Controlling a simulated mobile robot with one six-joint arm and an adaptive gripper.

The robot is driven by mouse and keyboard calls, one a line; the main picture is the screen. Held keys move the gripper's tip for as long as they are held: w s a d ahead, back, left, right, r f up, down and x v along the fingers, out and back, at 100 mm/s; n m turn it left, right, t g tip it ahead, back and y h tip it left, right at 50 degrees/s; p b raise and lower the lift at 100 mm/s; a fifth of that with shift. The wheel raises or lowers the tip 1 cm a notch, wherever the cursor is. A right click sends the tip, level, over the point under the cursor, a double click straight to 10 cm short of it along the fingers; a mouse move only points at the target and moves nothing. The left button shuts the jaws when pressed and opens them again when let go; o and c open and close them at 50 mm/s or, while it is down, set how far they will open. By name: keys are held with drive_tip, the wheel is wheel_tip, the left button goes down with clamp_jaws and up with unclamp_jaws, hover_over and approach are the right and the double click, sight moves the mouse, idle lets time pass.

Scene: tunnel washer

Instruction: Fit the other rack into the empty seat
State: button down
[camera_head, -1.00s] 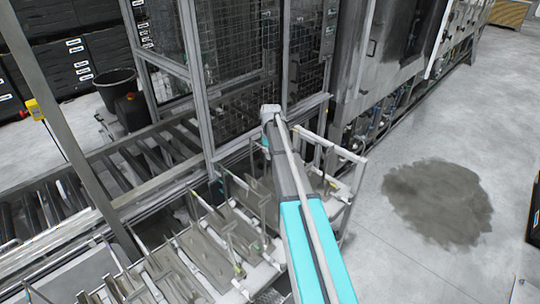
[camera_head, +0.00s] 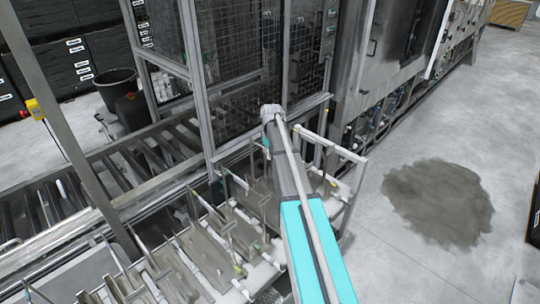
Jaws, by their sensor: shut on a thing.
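A row of grey rack-like plates with upright posts (camera_head: 205,258) stands on a frame at the bottom centre and left. Their individual seats are hard to tell apart. My teal and grey arm reaches from the bottom right up to the middle and covers part of this row. My gripper is hidden behind or below the arm's far end, and so is anything in it. I cannot make out which rack is the other one, nor the empty seat.
A light metal frame with posts (camera_head: 346,165) stands right of my arm. A mesh guard (camera_head: 238,60) rises behind it. A roller conveyor (camera_head: 140,160) lies to the left. The washer (camera_head: 375,60) is at the back right. The right floor is open, with a dark patch (camera_head: 438,200).

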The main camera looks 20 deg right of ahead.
drive_tip(key=shift+f+b, duration=0.6)
drive_tip(key=shift+f, duration=0.1)
drive_tip(key=shift+f+b, duration=0.3)
idle(0.4)
drive_tip(key=shift+f+b, duration=1.25)
idle(0.8)
drive_tip(key=c, duration=0.7)
unclamp_jaws()
drive_tip(key=shift+r, duration=0.1)
